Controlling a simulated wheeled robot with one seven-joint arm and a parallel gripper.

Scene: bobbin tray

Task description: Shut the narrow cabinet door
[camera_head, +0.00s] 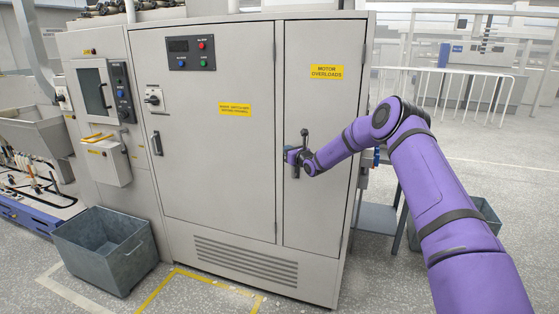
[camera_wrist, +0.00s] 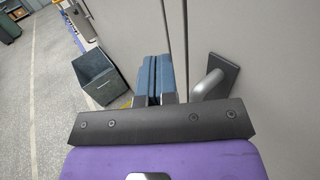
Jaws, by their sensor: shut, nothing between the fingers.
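The narrow cabinet door (camera_head: 322,105) is the tall grey panel at the right of the cabinet front, with a yellow "MOTOR OVERLOADS" label. It looks flush or nearly flush with the front; I cannot tell whether it is fully shut. Its handle (camera_head: 304,133) is partly hidden by my gripper. My gripper (camera_head: 289,155) is at the door's left edge, at handle height. In the wrist view, the blue fingertips (camera_wrist: 155,78) are together and empty, beside the grey handle (camera_wrist: 212,83) and to its left. Dark seam lines run up the panels just beyond them. Contact with the door is unclear.
The wide cabinet door (camera_head: 205,150) with a control panel is left of the narrow one. A grey bin (camera_head: 105,250) stands on the floor at the left. Another bin (camera_head: 488,212) is behind my arm at the right. Floor in front of the cabinet is clear.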

